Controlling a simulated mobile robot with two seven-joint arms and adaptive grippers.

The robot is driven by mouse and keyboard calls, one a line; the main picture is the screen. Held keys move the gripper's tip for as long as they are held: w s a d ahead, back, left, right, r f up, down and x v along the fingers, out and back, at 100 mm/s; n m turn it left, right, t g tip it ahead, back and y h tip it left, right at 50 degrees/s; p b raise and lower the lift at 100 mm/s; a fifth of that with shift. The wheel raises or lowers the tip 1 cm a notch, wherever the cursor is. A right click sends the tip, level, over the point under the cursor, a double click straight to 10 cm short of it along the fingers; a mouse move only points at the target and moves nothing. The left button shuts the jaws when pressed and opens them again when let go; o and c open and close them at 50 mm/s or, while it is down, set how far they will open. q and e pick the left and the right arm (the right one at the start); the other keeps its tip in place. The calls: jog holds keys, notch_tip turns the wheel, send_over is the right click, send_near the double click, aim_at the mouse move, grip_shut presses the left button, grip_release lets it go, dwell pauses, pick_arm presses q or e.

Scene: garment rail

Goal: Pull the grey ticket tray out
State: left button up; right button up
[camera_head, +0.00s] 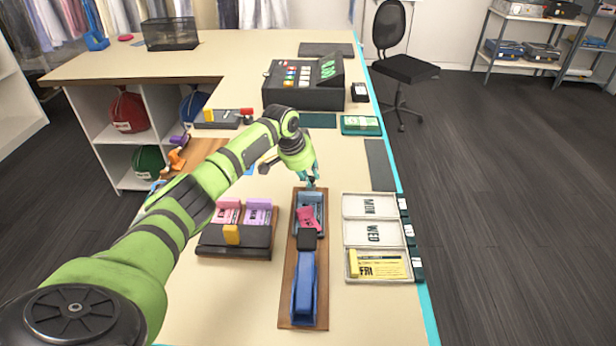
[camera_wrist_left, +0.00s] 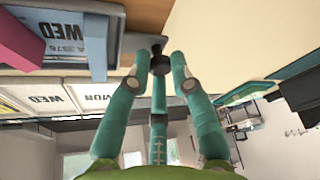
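A wooden board (camera_head: 284,310) on the counter carries a shallow blue-grey tray (camera_head: 322,218) at its far end. Pink and grey tickets lie in the tray; a grey WED ticket (camera_wrist_left: 66,38) shows large in the left wrist view. A blue stapler-like punch (camera_head: 304,285) with a black head stands at the board's near end. My left gripper (camera_head: 311,178) is at the tray's far end. In the left wrist view its fingers (camera_wrist_left: 160,58) converge around a small dark knob (camera_wrist_left: 157,44) beside the tray. I cannot tell whether they grip it. My right gripper is not in view.
A dark holder (camera_head: 236,251) with pink and purple ticket stacks stands left of the board. White day trays (camera_head: 370,232) marked MON, WED and FRI stand to the right, near the counter's edge. A dark cash register (camera_head: 305,92) stands farther back.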

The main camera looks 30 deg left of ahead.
pick_arm(q)
jog(key=o, duration=0.4)
jog(key=shift+w+r, duration=0.3)
jog(key=shift+w+f, duration=0.1)
jog(key=shift+f, duration=0.15)
jog(key=shift+s+a+r, duration=0.1)
jog(key=shift+s+r, duration=0.15)
jog(key=shift+r, duration=0.2)
jog(key=v, duration=1.1)
